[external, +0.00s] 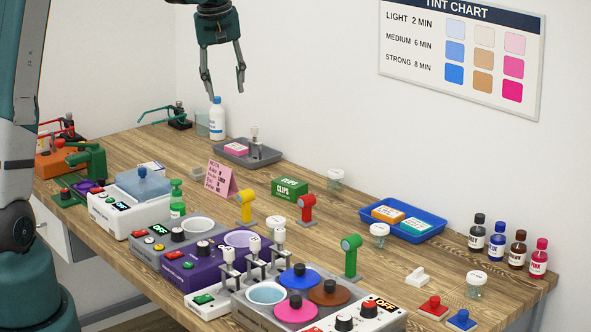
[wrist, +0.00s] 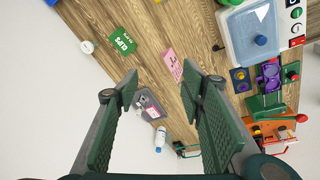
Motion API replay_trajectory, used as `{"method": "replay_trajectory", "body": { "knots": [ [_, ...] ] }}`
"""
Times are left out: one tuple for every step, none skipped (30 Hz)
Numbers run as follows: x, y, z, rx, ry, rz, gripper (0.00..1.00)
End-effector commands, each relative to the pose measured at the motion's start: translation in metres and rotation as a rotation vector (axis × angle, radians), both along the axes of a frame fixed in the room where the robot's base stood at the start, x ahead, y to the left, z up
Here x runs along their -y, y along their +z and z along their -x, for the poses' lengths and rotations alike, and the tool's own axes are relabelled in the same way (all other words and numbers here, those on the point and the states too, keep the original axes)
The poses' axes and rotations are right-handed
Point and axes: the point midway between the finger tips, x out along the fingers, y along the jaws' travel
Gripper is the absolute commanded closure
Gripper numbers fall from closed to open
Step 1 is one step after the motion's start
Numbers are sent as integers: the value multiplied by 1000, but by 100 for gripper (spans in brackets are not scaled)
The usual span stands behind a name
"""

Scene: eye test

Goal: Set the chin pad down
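My gripper (external: 224,96) is raised in the air above the back of the table, fingers pointing down. Its fingers are spread apart with nothing between them; the gap also shows in the wrist view (wrist: 159,70). I cannot pick out a chin pad for certain in either view. A pink block (external: 236,149) lies in a grey tray (external: 268,158) at the back, beside a small upright metal stand (external: 254,135). A small white piece (external: 418,276) lies alone at the front right. Neither is clearly a chin pad.
A white bottle (external: 217,118) stands below my gripper, near the grey tray. A pink card (external: 221,179) and green clips box (external: 289,187) stand mid-table. Coloured control boxes (external: 205,262) crowd the front left. A blue tray (external: 428,234) and several bottles (external: 497,243) are at right.

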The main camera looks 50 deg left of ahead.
Motion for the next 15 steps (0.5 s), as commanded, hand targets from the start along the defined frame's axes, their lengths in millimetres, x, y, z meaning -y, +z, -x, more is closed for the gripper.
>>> {"method": "replay_trajectory", "body": {
  "knots": [
    [12,7,7,7,-22,-6,60],
    [18,10,11,12,-36,-10,60],
    [26,14,15,18,-55,-15,60],
    [32,17,19,22,-68,-19,60],
    [38,20,23,26,-82,-22,60],
    [46,25,28,31,-100,-28,60],
    [52,27,32,36,-113,-32,60],
    [58,30,36,42,-126,-36,60],
    [65,34,41,47,-145,-41,60],
    [72,37,45,51,-159,-45,60],
    [77,39,49,55,-172,-48,60],
    [84,42,55,60,-190,-54,60],
    [90,45,59,66,-204,-58,60],
    [95,47,63,71,-217,-62,60],
    [103,49,69,76,-235,-68,60]
  ]
}}
